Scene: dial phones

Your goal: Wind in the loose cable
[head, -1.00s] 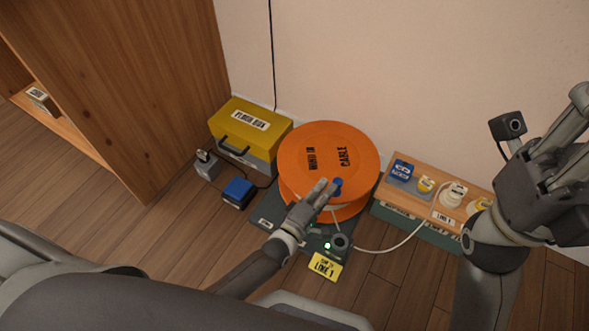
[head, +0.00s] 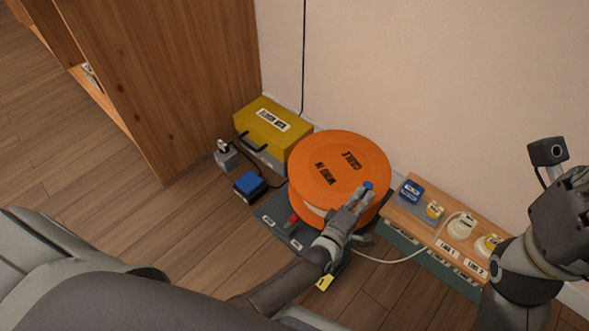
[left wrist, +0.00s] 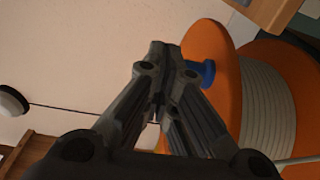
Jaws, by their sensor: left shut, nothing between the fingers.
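The orange cable reel (head: 320,178) stands on a dark base plate (head: 270,214) by the wall, its top lettered for winding in cable. A blue knob (head: 368,185) sits near the right rim of its top. My left gripper (head: 362,195) is shut and empty, its fingertips right at the knob. The left wrist view shows the knob (left wrist: 207,72) beside the fingers and pale cable (left wrist: 266,108) wound on the drum. A white cable (head: 405,256) runs from the reel's front to a plug on the wooden-topped strip.
A yellow box (head: 272,128) stands left of the reel, with a blue box (head: 250,187) and a grey device (head: 226,158) in front. The socket strip (head: 425,218) is at right. A wooden cabinet (head: 150,90) stands at left.

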